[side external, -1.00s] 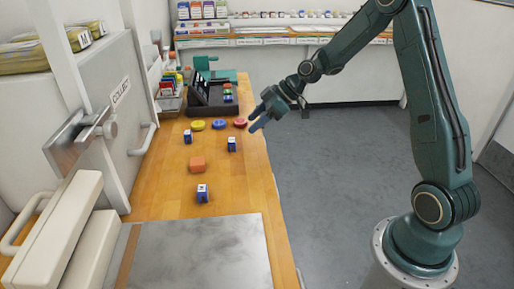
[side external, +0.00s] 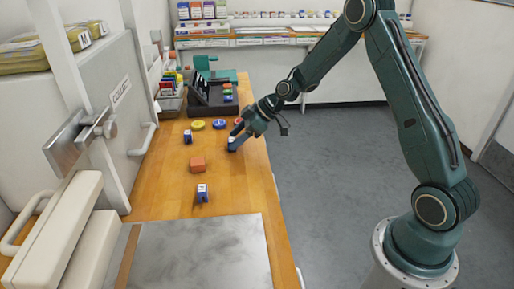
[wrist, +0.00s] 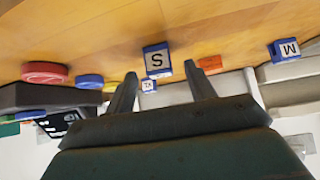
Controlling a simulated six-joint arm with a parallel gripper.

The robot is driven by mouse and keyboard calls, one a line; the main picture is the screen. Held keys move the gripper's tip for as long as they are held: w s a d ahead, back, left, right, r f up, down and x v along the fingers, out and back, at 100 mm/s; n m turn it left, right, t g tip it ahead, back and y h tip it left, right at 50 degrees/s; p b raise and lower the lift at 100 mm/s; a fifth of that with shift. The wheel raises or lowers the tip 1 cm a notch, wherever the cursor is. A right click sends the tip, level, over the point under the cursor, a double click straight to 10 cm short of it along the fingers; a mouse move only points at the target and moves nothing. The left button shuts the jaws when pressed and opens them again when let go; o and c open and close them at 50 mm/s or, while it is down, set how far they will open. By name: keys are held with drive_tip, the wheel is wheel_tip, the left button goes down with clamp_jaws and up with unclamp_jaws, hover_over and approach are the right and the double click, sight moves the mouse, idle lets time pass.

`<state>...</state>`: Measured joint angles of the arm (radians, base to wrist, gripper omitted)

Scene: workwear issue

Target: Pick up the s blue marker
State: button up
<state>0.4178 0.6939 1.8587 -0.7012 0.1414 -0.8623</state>
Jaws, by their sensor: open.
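The blue marker with the letter S (wrist: 157,61) stands on the wooden counter, just beyond the fingertips in the wrist view. My gripper (wrist: 161,72) is open, with one finger on each side of the marker's place in the picture; nothing is held. In the side external view my gripper (side external: 234,145) is low over the counter's right part and hides most of the S marker. A blue marker with an M (wrist: 284,50) stands apart; it also shows in the side external view (side external: 202,193). Another blue marker (side external: 188,136) stands farther left, its small letter unclear.
An orange block (side external: 197,164) lies between the markers. Yellow (side external: 198,125), blue (side external: 219,125) and red (side external: 239,122) discs lie behind my gripper. A grey metal plate (side external: 200,254) covers the near end.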

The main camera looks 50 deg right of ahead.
sight(232, 140)
drive_tip(key=shift+x, duration=1.3)
drive_tip(key=c, duration=1)
drive_tip(key=shift+r, duration=0.2)
drive_tip(key=shift+c, duration=0.2)
wheel_tip(232, 140, up, 20)
drive_tip(key=shift+f, duration=0.15)
